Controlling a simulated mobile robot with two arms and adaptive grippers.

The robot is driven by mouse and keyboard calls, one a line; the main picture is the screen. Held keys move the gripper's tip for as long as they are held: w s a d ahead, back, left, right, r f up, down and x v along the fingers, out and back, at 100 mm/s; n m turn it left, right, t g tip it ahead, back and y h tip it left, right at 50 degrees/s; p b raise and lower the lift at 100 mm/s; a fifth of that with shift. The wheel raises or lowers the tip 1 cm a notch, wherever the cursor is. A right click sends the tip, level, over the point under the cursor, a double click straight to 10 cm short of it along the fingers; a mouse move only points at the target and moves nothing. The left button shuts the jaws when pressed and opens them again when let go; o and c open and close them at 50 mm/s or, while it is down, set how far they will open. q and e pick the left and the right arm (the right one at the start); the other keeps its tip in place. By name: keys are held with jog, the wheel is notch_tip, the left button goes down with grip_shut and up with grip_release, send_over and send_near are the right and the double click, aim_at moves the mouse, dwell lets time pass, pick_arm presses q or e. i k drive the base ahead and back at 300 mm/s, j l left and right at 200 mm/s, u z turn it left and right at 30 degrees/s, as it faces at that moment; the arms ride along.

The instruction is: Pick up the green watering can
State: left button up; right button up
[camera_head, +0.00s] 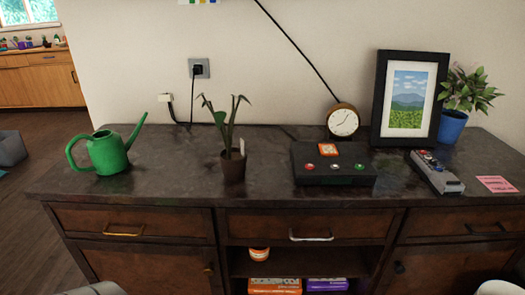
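The green watering can (107,152) stands upright at the left end of the dark countertop (265,200). Its handle loops out to the left and its spout points up to the right. Nothing is touching it. Neither of my grippers can be made out. Only pale rounded shapes show at the bottom left and bottom right edges, and no fingers are visible there.
A potted plant (233,165) stands right of the can. Farther right are a black button box (333,175), a round clock (342,122), a picture frame (378,100), a blue-potted plant (452,127) and a grey device (436,177). Counter between can and plant is clear.

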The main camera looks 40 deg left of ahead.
aim_at(107, 150)
jog(key=u, duration=2.35)
